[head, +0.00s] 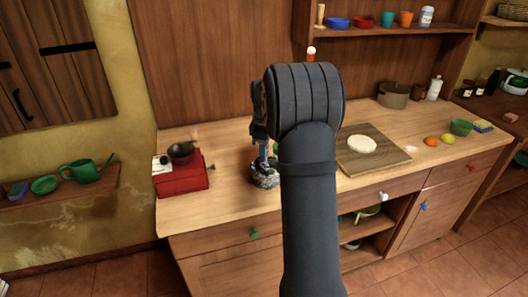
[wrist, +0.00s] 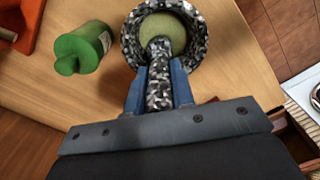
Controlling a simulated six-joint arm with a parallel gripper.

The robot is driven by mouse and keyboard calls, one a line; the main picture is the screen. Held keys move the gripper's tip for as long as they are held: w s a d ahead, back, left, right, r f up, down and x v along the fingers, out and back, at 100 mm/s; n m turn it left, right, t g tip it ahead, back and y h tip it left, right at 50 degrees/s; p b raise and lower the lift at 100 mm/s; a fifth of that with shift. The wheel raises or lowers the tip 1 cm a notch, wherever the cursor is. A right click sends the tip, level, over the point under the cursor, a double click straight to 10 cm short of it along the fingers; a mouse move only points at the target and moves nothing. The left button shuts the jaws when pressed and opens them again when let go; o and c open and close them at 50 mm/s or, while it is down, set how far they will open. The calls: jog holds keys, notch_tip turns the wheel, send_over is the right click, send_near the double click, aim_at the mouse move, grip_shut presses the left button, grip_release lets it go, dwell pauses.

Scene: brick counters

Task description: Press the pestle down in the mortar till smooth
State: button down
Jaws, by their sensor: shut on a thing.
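The speckled grey stone mortar (wrist: 211,57) stands on the wooden counter with green paste (wrist: 160,26) in it. The speckled pestle (wrist: 160,92) is between the two blue fingers of my gripper (wrist: 159,75), which are shut on its shaft. The pestle's far end reaches into the mortar and covers part of the paste. Its exact contact with the bottom cannot be told. In the head view the mortar (head: 265,181) is left of my forearm, with my gripper (head: 262,147) above it. My arm hides part of this area.
A green container (wrist: 85,47) stands close to the mortar. A red stove (head: 184,179) with a dark pan (head: 181,152) is on the left. A board (head: 386,157) with white dough (head: 362,144) is on the right. Bare counter lies between stove and mortar.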

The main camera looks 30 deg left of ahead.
jog(key=shift+r, duration=3.1)
